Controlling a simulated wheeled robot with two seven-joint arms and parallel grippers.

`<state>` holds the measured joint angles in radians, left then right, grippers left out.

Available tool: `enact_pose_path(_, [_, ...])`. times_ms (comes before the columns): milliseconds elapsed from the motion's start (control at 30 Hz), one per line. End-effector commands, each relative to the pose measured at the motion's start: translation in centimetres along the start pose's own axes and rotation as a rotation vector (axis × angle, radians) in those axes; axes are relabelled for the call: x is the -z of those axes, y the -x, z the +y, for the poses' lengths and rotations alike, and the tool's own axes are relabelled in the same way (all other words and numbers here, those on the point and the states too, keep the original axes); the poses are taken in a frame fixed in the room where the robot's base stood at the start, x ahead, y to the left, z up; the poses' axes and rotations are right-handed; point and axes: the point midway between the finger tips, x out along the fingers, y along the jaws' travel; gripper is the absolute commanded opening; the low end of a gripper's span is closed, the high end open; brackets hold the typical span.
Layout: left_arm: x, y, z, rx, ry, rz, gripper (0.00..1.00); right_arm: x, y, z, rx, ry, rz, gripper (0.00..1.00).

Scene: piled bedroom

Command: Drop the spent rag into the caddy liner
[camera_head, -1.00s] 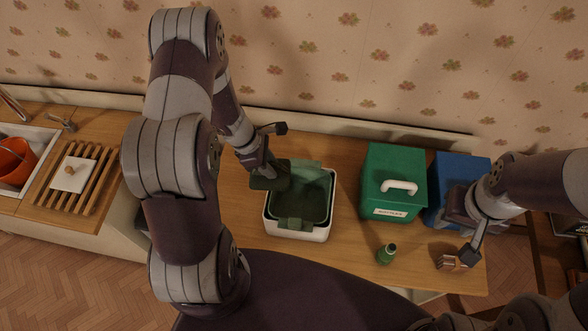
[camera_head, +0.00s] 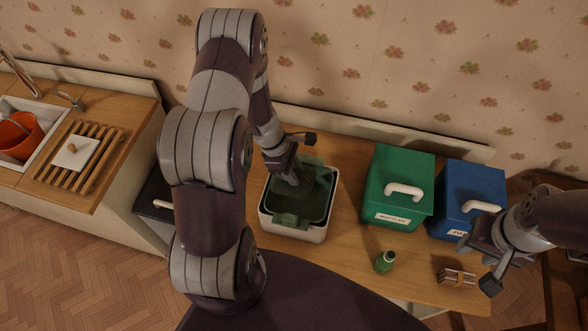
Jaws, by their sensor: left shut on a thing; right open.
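The white caddy (camera_head: 291,233) stands on the wooden counter, with a green liner (camera_head: 289,220) folded over its rim. My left gripper (camera_head: 296,172) is over the back left part of the caddy opening. It is shut on the dark green rag (camera_head: 291,192), which hangs down into the lined opening. The rag's lower end blends with the dark liner, so I cannot tell whether it touches the bottom. My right gripper (camera_head: 477,266) is open and empty at the counter's right end, above and beside a small banded bundle (camera_head: 456,276).
A green lidded bin (camera_head: 398,205) and a blue lidded bin (camera_head: 468,191) stand right of the caddy. A small green bottle (camera_head: 385,262) is in front. A black bin (camera_head: 152,207), a slatted rack (camera_head: 62,183) and an orange bucket (camera_head: 18,138) are at left.

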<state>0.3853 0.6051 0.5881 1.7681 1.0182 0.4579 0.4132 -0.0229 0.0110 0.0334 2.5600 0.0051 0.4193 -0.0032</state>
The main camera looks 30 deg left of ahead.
Motion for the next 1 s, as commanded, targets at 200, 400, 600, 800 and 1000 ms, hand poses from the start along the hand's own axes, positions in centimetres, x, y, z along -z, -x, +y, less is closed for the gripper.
enact_pose_path(200, [0.0, 0.1, 0.0, 0.0, 0.0, 0.0, 0.59, 0.0, 0.1, 0.0, 0.0, 0.0, 0.0, 0.43])
enact_pose_path(400, [0.0, 0.1, 0.0, 0.0, 0.0, 0.0, 0.59, 0.0, 0.1, 0.0, 0.0, 0.0, 0.0, 0.43])
enact_pose_path(600, [0.0, 2.7, 0.1, -0.005, 0.0, 0.001, 0.59, 0.0, -0.2, 0.0, 0.0, 0.0, 0.0, 0.43])
enact_pose_path(800, [0.0, 8.2, 0.1, -0.005, -0.001, 0.003, 0.59, -0.1, -0.7, 0.0, 0.0, 0.0, 0.0, 0.43])
enact_pose_path(1000, [-0.1, 11.9, 0.1, -0.003, 0.0, 0.002, 0.59, -0.1, -1.1, 0.0, 0.0, 0.0, 0.0, 0.43])
